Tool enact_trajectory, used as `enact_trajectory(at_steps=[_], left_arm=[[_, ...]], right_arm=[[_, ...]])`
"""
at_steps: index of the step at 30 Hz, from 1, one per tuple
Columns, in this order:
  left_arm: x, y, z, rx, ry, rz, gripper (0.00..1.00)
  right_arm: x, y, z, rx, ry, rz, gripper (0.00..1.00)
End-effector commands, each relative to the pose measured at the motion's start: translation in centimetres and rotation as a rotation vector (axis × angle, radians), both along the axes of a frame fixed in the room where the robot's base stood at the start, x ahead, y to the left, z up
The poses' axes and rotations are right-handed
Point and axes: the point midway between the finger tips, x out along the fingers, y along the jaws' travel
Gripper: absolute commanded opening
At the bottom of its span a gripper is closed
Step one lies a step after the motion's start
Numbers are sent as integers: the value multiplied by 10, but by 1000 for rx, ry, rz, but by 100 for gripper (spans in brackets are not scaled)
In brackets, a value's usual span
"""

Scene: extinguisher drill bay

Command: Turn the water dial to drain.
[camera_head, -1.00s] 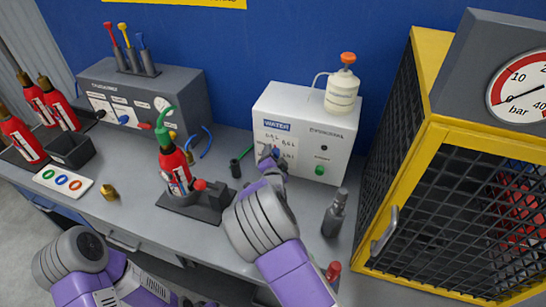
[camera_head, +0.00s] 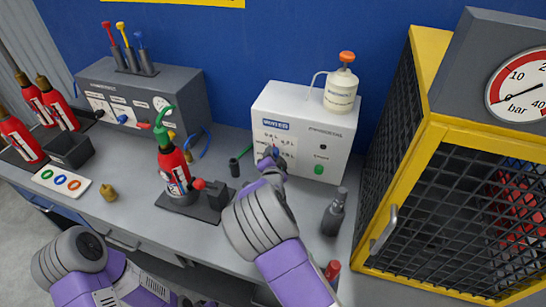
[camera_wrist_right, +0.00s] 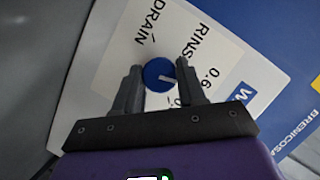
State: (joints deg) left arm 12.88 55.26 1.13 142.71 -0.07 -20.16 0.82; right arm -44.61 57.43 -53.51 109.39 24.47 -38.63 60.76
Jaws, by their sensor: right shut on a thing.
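The water box (camera_head: 303,130) is white and stands at the back of the bench, with a printed label panel on its front. My right gripper (camera_head: 270,157) is at the left part of that front. In the right wrist view the water dial (camera_wrist_right: 158,74) is a round blue knob with a white pointer mark. My right gripper (camera_wrist_right: 160,80) has one finger on each side of it and is shut on it. The pointer faces right, towards the right finger. The word DRAIN (camera_wrist_right: 148,24) is above the dial and RINSE is above right. My left gripper is out of view.
A white bottle with an orange cap (camera_head: 342,88) stands on the box. A green button (camera_head: 319,169) is on its front, right of my gripper. A red extinguisher (camera_head: 174,172) stands in a holder left of my arm. A yellow-framed mesh cage (camera_head: 440,200) stands at right.

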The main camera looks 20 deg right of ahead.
Motion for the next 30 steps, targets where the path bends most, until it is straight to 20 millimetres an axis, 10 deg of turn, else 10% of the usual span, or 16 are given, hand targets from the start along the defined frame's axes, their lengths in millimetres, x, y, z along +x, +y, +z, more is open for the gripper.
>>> enact_trajectory(at_steps=[23, 24, 30], left_arm=[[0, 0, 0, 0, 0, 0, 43], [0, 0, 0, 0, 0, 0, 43], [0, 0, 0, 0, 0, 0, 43]], right_arm=[[0, 0, 0, -1, 1, 1, 10], [0, 0, 0, -1, 1, 1, 45], [0, 0, 0, -1, 1, 1, 65]])
